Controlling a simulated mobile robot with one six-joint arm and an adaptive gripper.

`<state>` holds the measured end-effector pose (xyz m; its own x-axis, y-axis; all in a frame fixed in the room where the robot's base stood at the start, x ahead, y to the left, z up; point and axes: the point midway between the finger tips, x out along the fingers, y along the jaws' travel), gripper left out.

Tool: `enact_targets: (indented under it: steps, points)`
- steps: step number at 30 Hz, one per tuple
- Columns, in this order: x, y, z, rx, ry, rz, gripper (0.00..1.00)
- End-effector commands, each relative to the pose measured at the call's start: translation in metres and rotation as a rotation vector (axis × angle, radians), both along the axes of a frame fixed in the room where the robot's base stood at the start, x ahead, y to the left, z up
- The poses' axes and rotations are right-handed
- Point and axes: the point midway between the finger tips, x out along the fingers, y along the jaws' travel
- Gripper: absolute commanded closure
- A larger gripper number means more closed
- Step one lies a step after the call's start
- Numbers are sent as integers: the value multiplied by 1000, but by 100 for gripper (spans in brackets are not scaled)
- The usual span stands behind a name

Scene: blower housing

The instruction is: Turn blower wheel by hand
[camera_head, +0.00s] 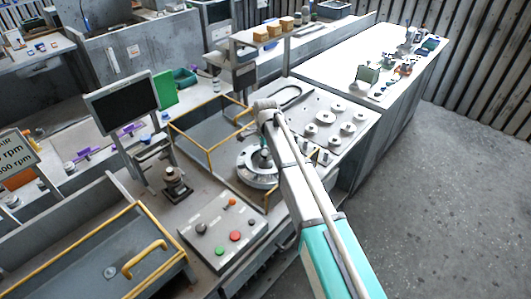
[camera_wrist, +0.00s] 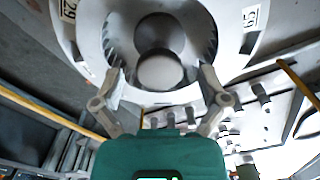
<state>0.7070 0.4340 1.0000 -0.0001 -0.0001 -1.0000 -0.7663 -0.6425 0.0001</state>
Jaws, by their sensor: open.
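The blower housing (camera_head: 252,178) is a round, light grey ring on the bench in the head view, partly hidden by my arm. In the wrist view the housing (camera_wrist: 245,72) fills the top and carries number labels. Inside its opening is the dark, finned blower wheel (camera_wrist: 200,28) with a round grey hub (camera_wrist: 160,70) in the middle. My gripper (camera_wrist: 160,82) is open, its two fingers spread at the near edge of the opening, one on each side of the hub. I cannot tell whether a fingertip touches the wheel or the ring.
Yellow rails (camera_head: 208,150) border the bench area beside the housing. A control box (camera_head: 225,230) with coloured buttons stands in front, and a dark monitor (camera_head: 122,104) stands to the left. A panel of round discs (camera_head: 325,118) lies behind right. Open floor (camera_head: 440,190) is at the right.

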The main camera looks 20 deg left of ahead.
Motion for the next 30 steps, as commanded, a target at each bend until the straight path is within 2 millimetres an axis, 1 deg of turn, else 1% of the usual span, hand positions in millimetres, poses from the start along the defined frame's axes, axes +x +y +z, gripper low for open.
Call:
enact_targets:
  steps: [6, 11, 12, 17, 18, 20, 21, 30]
  points:
    - [0, 0, 0, 0, 0, 0, 7]
    - [0, 0, 0, 0, 0, 0, 36]
    - [0, 0, 0, 0, 0, 0, 44]
    - [0, 0, 0, 0, 0, 0, 74]
    - [0, 0, 0, 0, 0, 0, 81]
    - [0, 0, 0, 0, 0, 0, 92]
    - [0, 0, 0, 0, 0, 0, 100]
    - [-2, 3, 0, 1, -1, 14, 100]
